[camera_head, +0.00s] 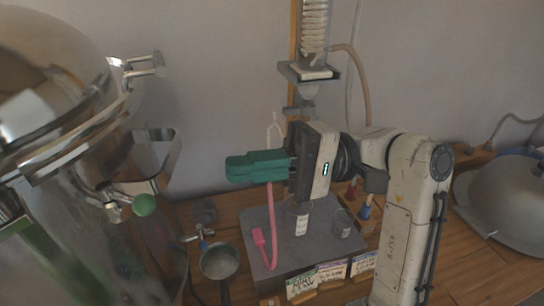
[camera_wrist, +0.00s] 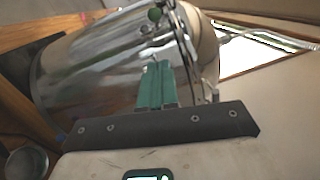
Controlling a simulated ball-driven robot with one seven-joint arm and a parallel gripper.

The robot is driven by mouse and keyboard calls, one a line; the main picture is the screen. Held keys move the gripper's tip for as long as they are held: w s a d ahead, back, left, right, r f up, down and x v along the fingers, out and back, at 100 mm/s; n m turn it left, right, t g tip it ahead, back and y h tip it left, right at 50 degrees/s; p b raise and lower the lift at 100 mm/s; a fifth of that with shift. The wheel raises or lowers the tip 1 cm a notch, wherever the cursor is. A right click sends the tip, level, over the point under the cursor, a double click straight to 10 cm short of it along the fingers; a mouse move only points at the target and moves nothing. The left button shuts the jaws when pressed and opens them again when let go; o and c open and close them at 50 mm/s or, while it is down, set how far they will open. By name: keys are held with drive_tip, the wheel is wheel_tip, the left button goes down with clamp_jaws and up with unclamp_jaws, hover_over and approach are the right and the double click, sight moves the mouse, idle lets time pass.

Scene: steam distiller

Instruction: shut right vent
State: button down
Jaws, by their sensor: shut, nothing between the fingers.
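The large steel distiller vessel (camera_head: 60,60) fills the left of the head view, and its shiny wall (camera_wrist: 90,80) fills the middle of the wrist view. A steel fitting (camera_head: 143,66) juts from its upper right side. My gripper (camera_head: 230,169) has green fingers, shut and empty, pointing left toward the vessel. They are apart from both fittings.
A glass column (camera_head: 315,25) with a hose stands behind my gripper. A pink hose (camera_head: 273,225) hangs behind my fingers. A small pan (camera_head: 220,261) sits beside the vessel.

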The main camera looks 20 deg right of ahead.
drive_tip(key=p, duration=0.1)
approach(126, 200)
drive_tip(key=w+a, duration=0.2)
drive_tip(key=w, duration=0.1)
drive_tip(key=shift+s+a+r+p, duration=0.15)
drive_tip(key=shift+s+a+p, duration=0.25)
drive_tip(key=shift+s+a, duration=0.75)
